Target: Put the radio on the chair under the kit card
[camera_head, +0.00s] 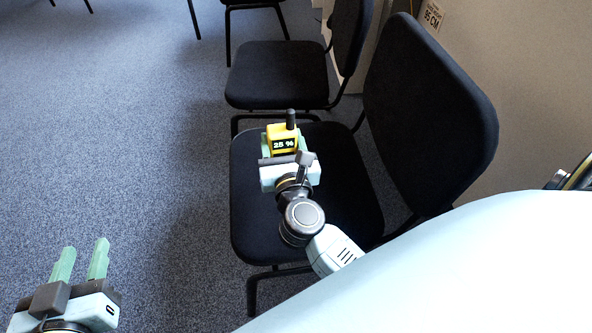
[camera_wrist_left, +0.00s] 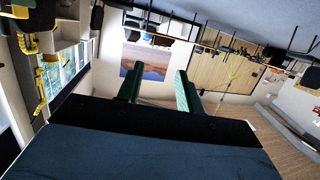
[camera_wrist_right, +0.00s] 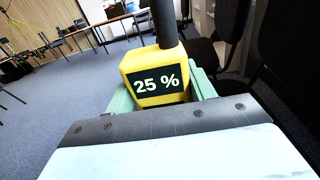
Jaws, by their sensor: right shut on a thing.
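The radio (camera_head: 282,140) is yellow with a dark stub antenna and a dark screen reading "25 %". My right gripper (camera_head: 282,146) is shut on it, over the seat of the nearest black chair (camera_head: 337,205) in the head view. I cannot tell whether the radio touches the seat. The radio also fills the middle of the right wrist view (camera_wrist_right: 158,76), upright between the green fingers. My left gripper (camera_head: 80,262) is open and empty at the lower left, over the carpet.
A second black chair (camera_head: 277,75) stands just beyond the nearest one, and part of another shows farther back. The nearest chair's tall backrest (camera_head: 428,115) rises to the right of my right gripper. Blue-grey carpet (camera_head: 120,130) on the left is clear.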

